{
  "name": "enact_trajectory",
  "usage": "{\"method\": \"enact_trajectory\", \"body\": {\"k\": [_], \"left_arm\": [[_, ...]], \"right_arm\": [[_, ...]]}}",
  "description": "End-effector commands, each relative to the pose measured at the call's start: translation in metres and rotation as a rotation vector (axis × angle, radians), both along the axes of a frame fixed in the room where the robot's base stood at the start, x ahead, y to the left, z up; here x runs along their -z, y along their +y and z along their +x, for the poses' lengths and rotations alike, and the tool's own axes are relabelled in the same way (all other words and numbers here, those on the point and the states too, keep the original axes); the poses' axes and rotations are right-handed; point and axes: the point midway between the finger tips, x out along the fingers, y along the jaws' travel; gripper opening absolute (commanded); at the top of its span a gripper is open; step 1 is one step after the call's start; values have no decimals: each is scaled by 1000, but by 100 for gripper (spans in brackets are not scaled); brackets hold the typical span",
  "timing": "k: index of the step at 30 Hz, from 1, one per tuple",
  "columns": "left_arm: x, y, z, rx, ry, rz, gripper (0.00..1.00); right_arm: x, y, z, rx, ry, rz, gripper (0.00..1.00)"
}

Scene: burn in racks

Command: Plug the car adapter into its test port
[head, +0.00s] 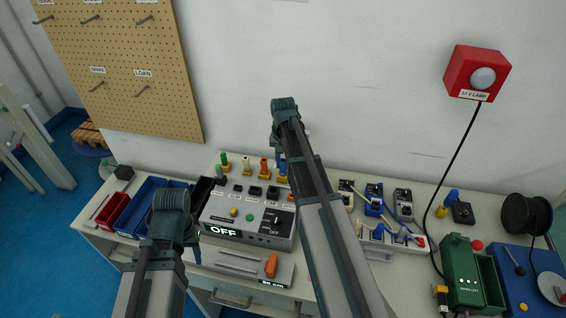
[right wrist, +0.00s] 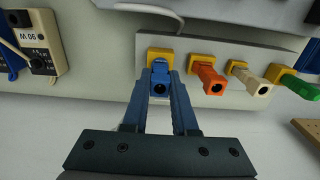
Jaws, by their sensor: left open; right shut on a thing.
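A blue plug (right wrist: 160,77) on a yellow base shows between the fingers of my right gripper (right wrist: 161,92) in the right wrist view. The gripper is shut on it. It is in line with the orange, cream and green plugs; I cannot tell whether it is lifted. In the head view this blue plug (head: 283,172) is partly hidden by my right arm. The grey test unit (head: 249,217) reads OFF and has several dark sockets (head: 255,190) on top. Which one is the car adapter's port I cannot read. My left gripper (head: 172,205) is open, left of the unit.
Orange (head: 264,166), cream (head: 246,165) and green (head: 225,163) plugs stand behind the unit. Blue bins (head: 145,205) and a red bin (head: 112,210) are left. Several small adapters, a green device (head: 463,268) and a black reel (head: 526,214) are right. A red lamp (head: 477,73) hangs on the wall.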

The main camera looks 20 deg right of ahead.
Motion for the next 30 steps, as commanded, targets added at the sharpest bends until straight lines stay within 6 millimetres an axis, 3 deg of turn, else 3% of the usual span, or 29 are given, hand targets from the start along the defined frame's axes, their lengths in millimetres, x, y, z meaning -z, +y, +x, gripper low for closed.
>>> {"method": "enact_trajectory", "body": {"k": [30], "left_arm": [[-8,0,0,0,0,0,50]], "right_arm": [[-8,0,0,0,0,0,0]]}}
